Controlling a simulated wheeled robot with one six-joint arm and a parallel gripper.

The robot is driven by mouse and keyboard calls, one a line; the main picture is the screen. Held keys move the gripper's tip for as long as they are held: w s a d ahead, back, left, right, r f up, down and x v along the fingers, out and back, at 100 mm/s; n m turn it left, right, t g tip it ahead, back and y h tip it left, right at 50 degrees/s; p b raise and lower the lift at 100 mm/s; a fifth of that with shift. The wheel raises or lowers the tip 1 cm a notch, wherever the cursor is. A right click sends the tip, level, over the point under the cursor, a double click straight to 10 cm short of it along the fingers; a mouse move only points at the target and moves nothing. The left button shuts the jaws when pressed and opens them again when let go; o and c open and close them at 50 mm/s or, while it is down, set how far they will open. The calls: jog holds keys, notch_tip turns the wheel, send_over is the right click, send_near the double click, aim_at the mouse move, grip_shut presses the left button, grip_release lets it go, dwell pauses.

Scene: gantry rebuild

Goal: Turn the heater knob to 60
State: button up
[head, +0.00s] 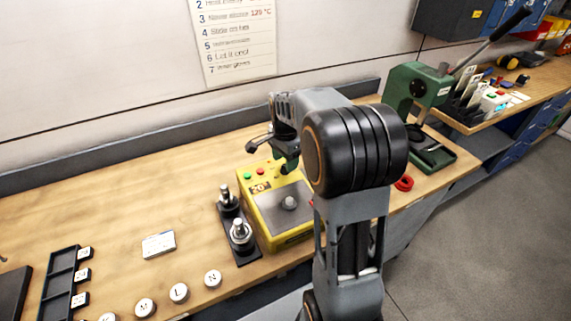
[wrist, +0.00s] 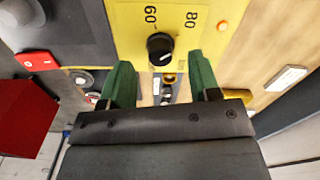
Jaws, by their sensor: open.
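Contact is not evident. In the head view, my gripper (head: 288,163) is partly hidden by my arm, above the box's back.
A black stand with metal fittings (head: 238,245) is close left of the box. A green press (head: 415,90) and red ring (head: 404,184) are to the right. The bench's back left is clear.

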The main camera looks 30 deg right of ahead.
jog(key=shift+f, duration=1.2)
jog(key=shift+c, duration=0.4)
jog(key=c, duration=0.8)
jog(key=shift+n, duration=0.3)
jog(key=n, duration=0.6)
jog(key=shift+n, duration=0.3)
jog(key=n, duration=0.6)
jog(key=shift+n, duration=0.3)
